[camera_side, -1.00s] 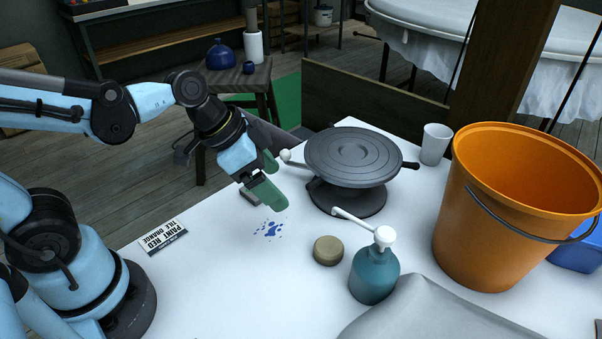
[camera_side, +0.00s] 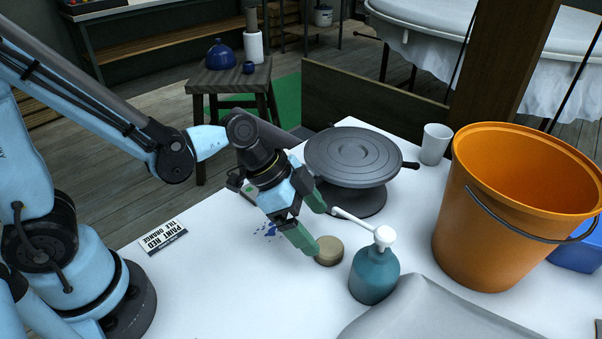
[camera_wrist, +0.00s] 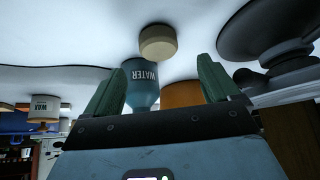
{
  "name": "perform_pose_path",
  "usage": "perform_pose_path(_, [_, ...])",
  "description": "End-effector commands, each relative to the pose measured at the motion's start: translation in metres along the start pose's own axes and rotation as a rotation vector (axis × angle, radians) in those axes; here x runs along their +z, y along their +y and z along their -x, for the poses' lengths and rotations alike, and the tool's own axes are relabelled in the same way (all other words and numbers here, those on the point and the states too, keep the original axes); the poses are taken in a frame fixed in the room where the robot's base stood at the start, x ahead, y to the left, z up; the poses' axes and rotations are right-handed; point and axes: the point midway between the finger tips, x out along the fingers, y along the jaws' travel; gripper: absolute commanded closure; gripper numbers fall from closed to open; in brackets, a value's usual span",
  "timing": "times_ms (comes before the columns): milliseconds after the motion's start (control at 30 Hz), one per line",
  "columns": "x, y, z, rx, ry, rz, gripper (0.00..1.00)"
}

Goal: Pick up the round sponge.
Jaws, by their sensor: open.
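The round sponge (camera_side: 329,250) is a tan disc lying flat on the white table. In the side view it is just beyond my gripper's fingertips, left of the teal pump bottle. My gripper (camera_side: 311,228) is open, with green fingers pointing down and to the right toward the sponge. In the wrist view the sponge (camera_wrist: 158,42) shows beyond the gap between the open fingers (camera_wrist: 160,75), with nothing held. In the side view the nearer fingertip partly overlaps the sponge's left edge; I cannot tell whether it touches.
The teal pump bottle (camera_side: 374,275) stands close right of the sponge, its white spout reaching over behind it. The grey turntable (camera_side: 352,157) is behind my gripper. An orange bucket (camera_side: 500,220) and white cup (camera_side: 435,145) are to the right. A grey cloth (camera_side: 430,312) lies in front.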

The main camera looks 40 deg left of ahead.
Motion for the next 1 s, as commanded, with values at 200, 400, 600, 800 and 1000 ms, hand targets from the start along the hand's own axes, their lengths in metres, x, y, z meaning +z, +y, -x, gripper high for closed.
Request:
perform_pose_path(200, [0.0, 0.0, -0.008, 0.0, 0.0, 0.0, 0.11])
perform_pose_path(400, [0.002, 0.0, -0.019, 0.0, 0.001, 0.0, 0.11])
perform_pose_path(600, [0.005, 0.001, -0.039, 0.0, 0.001, -0.001, 0.11])
perform_pose_path(800, [0.005, 0.001, -0.055, 0.0, 0.0, 0.0, 0.11])
perform_pose_path(1000, [0.005, 0.001, -0.06, 0.0, 0.0, 0.0, 0.11])
